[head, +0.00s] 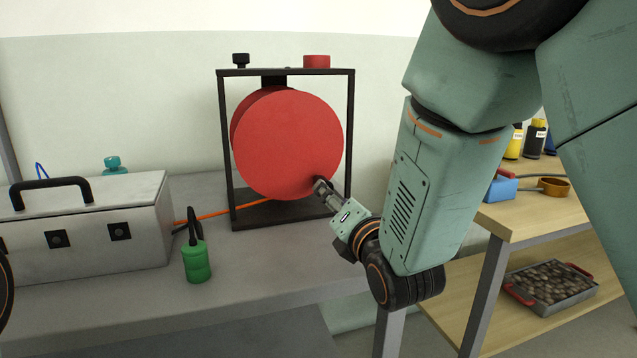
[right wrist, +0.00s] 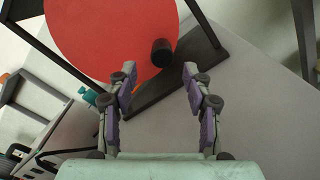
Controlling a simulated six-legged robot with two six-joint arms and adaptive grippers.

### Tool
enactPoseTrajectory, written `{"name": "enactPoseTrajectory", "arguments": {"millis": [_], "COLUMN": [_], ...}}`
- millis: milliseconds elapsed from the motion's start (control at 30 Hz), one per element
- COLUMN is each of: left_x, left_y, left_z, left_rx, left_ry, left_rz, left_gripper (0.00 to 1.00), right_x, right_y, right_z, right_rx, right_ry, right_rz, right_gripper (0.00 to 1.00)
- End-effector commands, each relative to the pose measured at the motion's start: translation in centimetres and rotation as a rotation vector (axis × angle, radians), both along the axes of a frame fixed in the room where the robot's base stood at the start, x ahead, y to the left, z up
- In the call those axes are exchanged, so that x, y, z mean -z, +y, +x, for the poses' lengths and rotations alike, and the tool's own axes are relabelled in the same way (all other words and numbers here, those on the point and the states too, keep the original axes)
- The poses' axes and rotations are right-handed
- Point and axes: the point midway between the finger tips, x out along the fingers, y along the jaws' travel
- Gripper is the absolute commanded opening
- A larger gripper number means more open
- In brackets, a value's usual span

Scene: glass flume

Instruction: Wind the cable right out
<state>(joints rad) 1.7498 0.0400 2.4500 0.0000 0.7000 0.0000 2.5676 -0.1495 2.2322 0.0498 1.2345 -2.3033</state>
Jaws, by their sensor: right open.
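A red reel (head: 290,145) is mounted in a black upright frame (head: 349,110) on the grey bench. Its red face (right wrist: 110,30) fills the upper left of the right wrist view. A black knob handle (right wrist: 161,52) stands out from the face near its lower right rim. An orange cable (head: 205,216) runs left from the reel's underside towards the metal case. My right gripper (head: 321,187) is at the knob in the head view. In the right wrist view its open fingers (right wrist: 159,76) point at the knob, which appears between and just beyond their tips. My left gripper is out of view.
A metal case (head: 90,225) with a black handle stands left of the frame, and a green bottle (head: 197,262) with a dark top stands in front. A wooden table (head: 520,215) on the right holds a blue box, an orange pan and bottles, with a tray of stones (head: 552,284) below.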

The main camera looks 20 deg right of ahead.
Motion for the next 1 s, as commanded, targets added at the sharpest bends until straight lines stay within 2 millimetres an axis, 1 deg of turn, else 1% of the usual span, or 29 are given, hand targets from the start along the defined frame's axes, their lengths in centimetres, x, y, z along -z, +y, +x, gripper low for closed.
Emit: {"name": "enactPoseTrajectory", "arguments": {"millis": [67,167,267,500,600,800,1000], "left_x": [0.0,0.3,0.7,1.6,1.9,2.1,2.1], "left_y": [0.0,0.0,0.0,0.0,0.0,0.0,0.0], "left_z": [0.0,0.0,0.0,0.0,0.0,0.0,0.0], "left_rx": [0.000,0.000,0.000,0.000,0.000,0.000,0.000], "left_ry": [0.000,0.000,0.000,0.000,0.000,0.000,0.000], "left_rz": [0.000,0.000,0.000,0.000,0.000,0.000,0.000], "left_gripper": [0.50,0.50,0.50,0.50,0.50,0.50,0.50], "right_x": [0.0,0.0,0.1,0.1,0.1,0.0,0.0], "right_y": [0.0,0.0,0.0,0.1,0.2,0.2,0.2], "right_z": [0.0,0.5,1.6,5.1,6.2,7.3,7.5], "right_rx": [0.000,0.000,0.000,0.000,0.000,0.000,0.000], "right_ry": [-0.001,-0.001,-0.003,-0.001,-0.001,0.000,0.000], "right_rz": [-0.002,-0.001,0.000,-0.001,-0.001,-0.001,-0.001], "right_gripper": [0.50,0.50,0.50,0.50,0.50,0.50,0.50]}}
